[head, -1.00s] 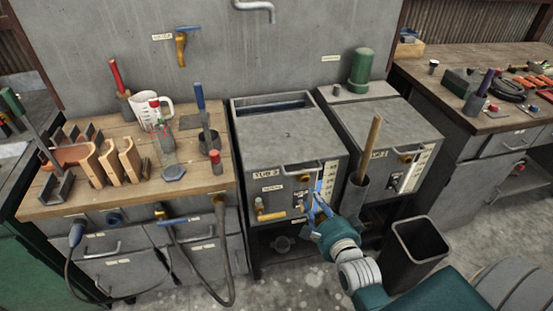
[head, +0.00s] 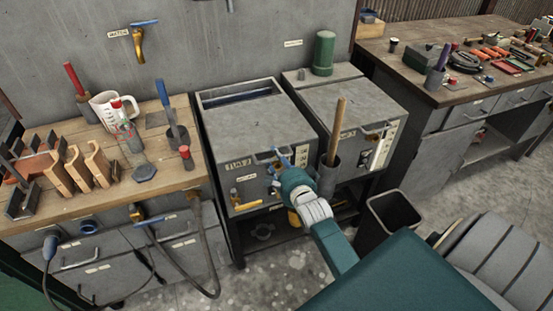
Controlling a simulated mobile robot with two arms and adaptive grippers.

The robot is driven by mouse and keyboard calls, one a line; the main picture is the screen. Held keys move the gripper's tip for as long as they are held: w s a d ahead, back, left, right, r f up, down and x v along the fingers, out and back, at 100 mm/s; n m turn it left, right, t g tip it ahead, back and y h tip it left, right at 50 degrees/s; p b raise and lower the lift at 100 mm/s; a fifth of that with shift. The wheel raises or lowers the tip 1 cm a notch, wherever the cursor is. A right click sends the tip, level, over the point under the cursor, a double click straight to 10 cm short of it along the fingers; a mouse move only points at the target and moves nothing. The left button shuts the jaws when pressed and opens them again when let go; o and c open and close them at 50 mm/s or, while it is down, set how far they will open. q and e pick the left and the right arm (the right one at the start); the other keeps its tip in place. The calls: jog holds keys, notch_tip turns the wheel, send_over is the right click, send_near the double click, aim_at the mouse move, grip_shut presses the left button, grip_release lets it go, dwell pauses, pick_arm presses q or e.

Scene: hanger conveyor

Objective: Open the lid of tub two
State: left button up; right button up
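Two grey metal tubs stand side by side. The left tub (head: 228,165) has a front label that seems to end in 2, but it is too small to read surely. Its flat grey lid (head: 250,120) lies level, with a dark bluish opening behind it. A bar handle (head: 264,157) sits on the lid's front edge. My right gripper (head: 285,160) is at the right end of this handle, blue fingers pointing up; its own wrist hides much of it, so contact and finger gap are unclear. The right tub's lid (head: 350,105) is also down. My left gripper is out of view.
A dark holder with a wooden-handled tool (head: 338,125) stands just right of my gripper. An open black bin (head: 393,212) is on the floor. A wooden bench (head: 195,180) with tools adjoins at left. A green cylinder (head: 323,53) stands behind the right tub.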

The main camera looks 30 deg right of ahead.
grip_shut()
